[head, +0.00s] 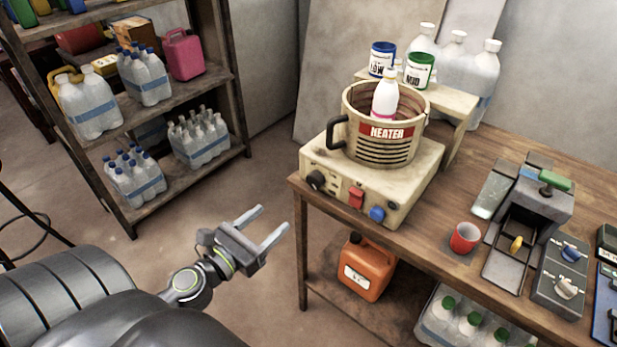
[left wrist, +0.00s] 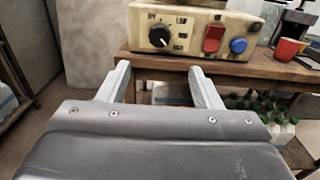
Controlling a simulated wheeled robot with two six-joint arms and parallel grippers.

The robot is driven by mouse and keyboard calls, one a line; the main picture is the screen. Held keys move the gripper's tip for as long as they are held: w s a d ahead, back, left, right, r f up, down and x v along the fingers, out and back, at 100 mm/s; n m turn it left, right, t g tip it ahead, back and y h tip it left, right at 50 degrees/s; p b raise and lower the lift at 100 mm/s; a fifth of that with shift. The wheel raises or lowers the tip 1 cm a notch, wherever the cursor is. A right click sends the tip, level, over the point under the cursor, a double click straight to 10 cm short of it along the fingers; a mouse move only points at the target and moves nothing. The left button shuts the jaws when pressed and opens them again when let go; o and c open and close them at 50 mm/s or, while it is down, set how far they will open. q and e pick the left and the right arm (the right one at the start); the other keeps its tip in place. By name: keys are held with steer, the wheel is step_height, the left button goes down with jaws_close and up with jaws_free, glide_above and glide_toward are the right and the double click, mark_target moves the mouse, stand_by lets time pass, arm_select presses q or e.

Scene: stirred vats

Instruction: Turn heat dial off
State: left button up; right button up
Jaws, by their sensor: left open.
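The heater (head: 372,175) is a cream box with a ribbed pot on top, at the left end of the wooden table. Its front panel carries a round black dial (head: 316,180), a red switch (head: 356,197) and a blue knob (head: 377,214). In the left wrist view the black dial (left wrist: 159,36) shows a light pointer mark, with the red switch (left wrist: 214,38) to its right. My left gripper (head: 268,222) is open and empty, off the table's left end, lower than the dial and apart from it. My right gripper is out of view.
A red cup (head: 465,238) and a machine with a green handle (head: 555,180) stand to the right on the table (head: 430,225). An orange canister (head: 366,268) is on the lower shelf. A bottle (head: 385,97) stands in the heater pot. The floor around my left gripper is clear.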

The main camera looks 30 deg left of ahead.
arm_select(q)
steer(key=p, duration=0.4)
glide_toward(312, 182)
steer(key=w, duration=0.2)
steer(key=w+p, duration=0.1)
steer(key=w, duration=0.4)
steer(key=shift+d, duration=0.35)
steer(key=shift+w+p, duration=0.3)
steer(key=shift+w, duration=0.5)
steer(key=c, duration=1)
